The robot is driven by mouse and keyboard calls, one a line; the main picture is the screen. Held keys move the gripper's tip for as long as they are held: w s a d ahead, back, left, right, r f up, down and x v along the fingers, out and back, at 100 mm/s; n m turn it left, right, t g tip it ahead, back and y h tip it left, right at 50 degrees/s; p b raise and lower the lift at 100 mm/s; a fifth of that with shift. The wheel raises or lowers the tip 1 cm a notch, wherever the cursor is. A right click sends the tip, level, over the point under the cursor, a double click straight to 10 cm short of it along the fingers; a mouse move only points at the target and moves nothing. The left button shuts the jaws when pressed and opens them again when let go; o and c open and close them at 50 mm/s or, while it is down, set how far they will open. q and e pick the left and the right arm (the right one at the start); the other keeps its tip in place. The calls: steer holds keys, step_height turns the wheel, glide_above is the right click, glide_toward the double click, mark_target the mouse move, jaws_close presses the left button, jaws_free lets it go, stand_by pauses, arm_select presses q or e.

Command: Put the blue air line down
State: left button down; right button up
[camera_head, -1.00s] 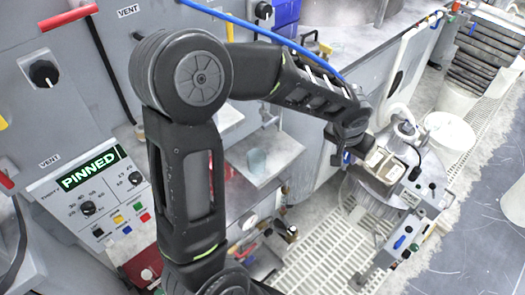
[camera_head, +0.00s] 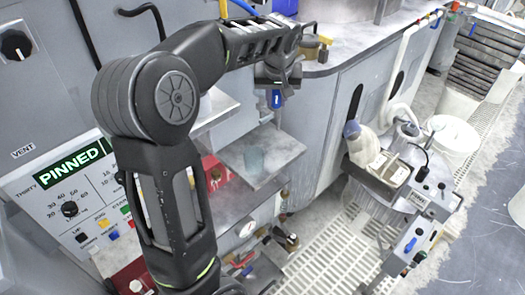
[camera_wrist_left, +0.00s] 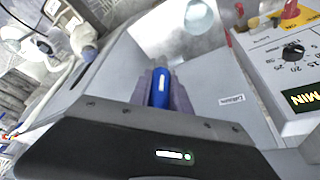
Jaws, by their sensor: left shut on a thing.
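My left gripper (camera_head: 277,97) points down above and right of a small metal shelf, in front of the grey cabinet. It is shut on the blue end of the air line, a blue cylinder (camera_wrist_left: 160,88) standing between the two fingers in the left wrist view. A bit of this blue end (camera_head: 276,99) shows at the fingertips in the head view. A blue hose (camera_head: 243,7) shows at the top behind my arm; the arm hides how it runs to the gripper. My right gripper is not in view.
A control panel reading PINNED (camera_head: 70,172) is at left. A round stand with a white-headed device (camera_head: 362,145) is at right. A white grate (camera_head: 325,245) covers the floor.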

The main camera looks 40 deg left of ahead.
arm_select(q)
step_height(320, 180, down, 14)
steer(key=shift+r, duration=0.25)
steer(key=shift+f, duration=2.25)
steer(key=shift+f+b, duration=0.2)
steer(key=shift+b, duration=0.1)
steer(key=c, duration=1.2)
jaws_free()
steer(key=shift+r, duration=0.1)
steer(key=shift+r+p, duration=0.2)
steer(key=shift+p, duration=0.15)
steer(key=v, duration=1.1)
steer(key=shift+s+d+r+b, duration=0.15)
steer(key=shift+d+r+b, duration=0.05)
steer(key=shift+r+b, duration=0.15)
